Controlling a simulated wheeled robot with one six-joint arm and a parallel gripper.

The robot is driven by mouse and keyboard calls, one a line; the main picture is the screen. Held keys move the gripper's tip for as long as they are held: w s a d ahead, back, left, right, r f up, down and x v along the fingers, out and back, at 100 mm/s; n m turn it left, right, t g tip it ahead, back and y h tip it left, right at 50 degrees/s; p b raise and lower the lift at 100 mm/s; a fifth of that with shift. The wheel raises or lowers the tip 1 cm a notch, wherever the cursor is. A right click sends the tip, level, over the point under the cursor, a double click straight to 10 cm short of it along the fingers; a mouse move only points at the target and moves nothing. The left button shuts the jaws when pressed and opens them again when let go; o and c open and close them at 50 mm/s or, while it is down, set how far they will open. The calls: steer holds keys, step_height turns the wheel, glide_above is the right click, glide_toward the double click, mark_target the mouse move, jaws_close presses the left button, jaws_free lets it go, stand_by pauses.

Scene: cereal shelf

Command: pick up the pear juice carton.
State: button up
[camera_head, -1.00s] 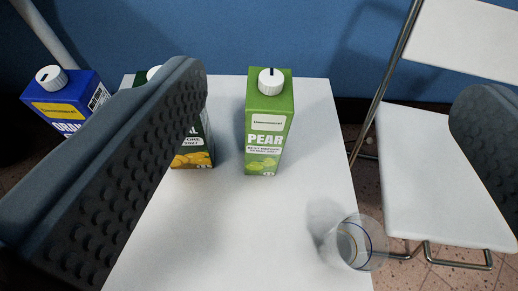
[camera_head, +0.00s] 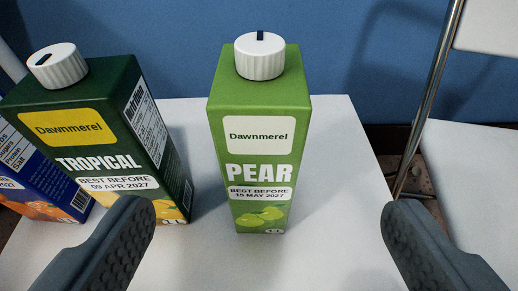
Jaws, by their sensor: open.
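The pear juice carton (camera_head: 258,160) is light green with a white ribbed cap and stands upright on the white table (camera_head: 335,150), just right of the picture's middle. My gripper (camera_head: 268,225) is open and empty. Its two dark, studded fingers show at the lower left and lower right. The carton stands ahead of them, in the wide gap between, and neither finger is seen touching it. The left finger overlaps the lower part of the tropical carton in the picture; I cannot tell whether they touch.
A dark green tropical juice carton (camera_head: 105,150) stands left of the pear carton, with a gap between. A blue carton (camera_head: 35,175) is partly hidden at the far left. A white folding chair (camera_head: 465,180) is at the right. A blue wall (camera_head: 330,50) is behind.

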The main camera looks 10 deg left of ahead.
mark_target(266, 140)
steer(key=x, duration=0.8)
steer(key=shift+w+a+f, duration=0.15)
steer(key=shift+w+f, duration=0.05)
steer(key=shift+w, duration=0.05)
steer(key=shift+a+r+x, duration=0.1)
steer(key=shift+x, duration=1.15)
steer(key=shift+a+r+x, duration=0.1)
steer(key=shift+x, duration=1.2)
steer(key=shift+c, duration=0.4)
jaws_close()
